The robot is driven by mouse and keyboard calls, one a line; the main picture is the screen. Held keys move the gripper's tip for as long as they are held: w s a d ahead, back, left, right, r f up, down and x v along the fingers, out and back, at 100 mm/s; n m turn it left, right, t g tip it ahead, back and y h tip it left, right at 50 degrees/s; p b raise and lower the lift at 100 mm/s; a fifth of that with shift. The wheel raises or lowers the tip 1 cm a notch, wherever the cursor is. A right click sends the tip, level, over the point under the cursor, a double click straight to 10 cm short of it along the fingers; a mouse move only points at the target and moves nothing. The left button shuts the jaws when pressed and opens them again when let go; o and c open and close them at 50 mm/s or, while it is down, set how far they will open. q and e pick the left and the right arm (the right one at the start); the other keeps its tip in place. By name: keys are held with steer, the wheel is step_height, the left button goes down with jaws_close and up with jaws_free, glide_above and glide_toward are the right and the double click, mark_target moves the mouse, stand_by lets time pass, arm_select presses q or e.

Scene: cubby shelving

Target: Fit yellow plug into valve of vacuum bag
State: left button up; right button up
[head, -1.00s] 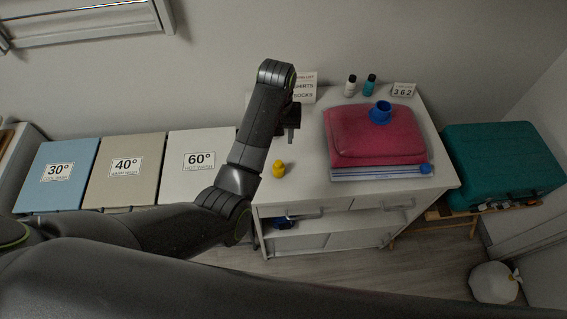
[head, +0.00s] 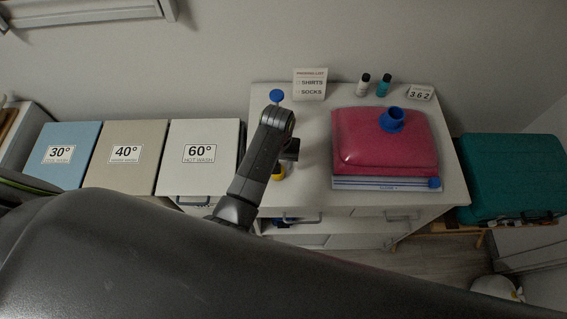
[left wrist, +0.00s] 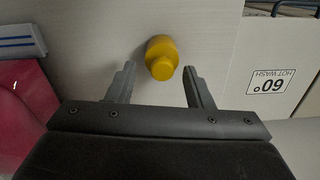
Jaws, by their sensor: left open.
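The yellow plug (head: 279,172) stands on the white cabinet top near its front left, partly hidden behind my left arm in the head view. In the left wrist view the plug (left wrist: 162,57) sits just beyond and between the two open, empty fingers of my left gripper (left wrist: 160,84). In the head view this gripper (head: 289,152) is mostly hidden by its own wrist. The pink vacuum bag (head: 365,142) lies on the cabinet to the right, with its blue round valve (head: 392,120) on top. My right gripper is not in view.
A blue item (head: 277,96) and a packing-list sign (head: 310,84) stand at the back left. Hampers (head: 205,157) stand left, a teal suitcase (head: 512,178) right.

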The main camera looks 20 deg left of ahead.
arm_select(q)
steer(key=shift+f, duration=0.1)
steer(key=shift+s, duration=0.15)
steer(key=shift+s+r, duration=0.2)
steer(key=shift+c, duration=0.5)
steer(key=shift+s, duration=0.15)
steer(key=c, duration=0.5)
steer(key=shift+c, duration=1.1)
jaws_close()
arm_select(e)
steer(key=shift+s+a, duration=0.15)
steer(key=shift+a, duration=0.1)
